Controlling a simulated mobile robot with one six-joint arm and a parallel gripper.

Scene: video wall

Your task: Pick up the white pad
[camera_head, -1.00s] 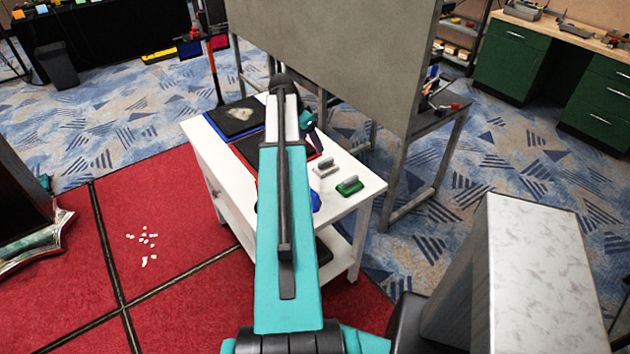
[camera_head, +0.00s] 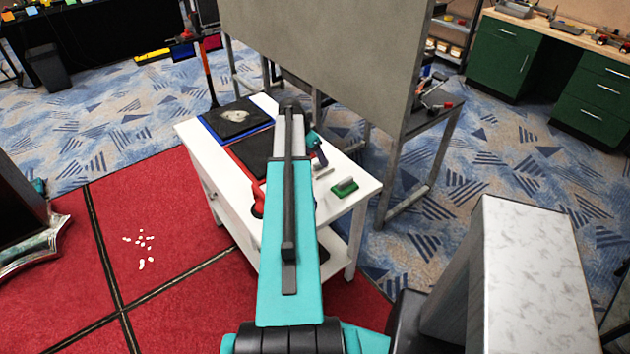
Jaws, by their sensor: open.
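The white pad (camera_head: 324,173) lies on the white table top, just right of my arm. Only a part of it with a grey handle shows; the rest is hidden or blends into the white surface. My gripper (camera_head: 320,157) shows small and dark beyond the teal arm, just above the pad in the picture. It is open, with nothing seen between its fingers. Whether it touches the pad cannot be told. A green pad (camera_head: 344,187) with a grey handle lies to the right, nearer the table's front edge.
The white table (camera_head: 345,215) also bears a blue-edged black tray (camera_head: 213,136) and a red-edged one (camera_head: 251,152), partly behind my arm. A red item (camera_head: 258,198) shows left of my arm. A large grey panel (camera_head: 320,55) stands close behind the table.

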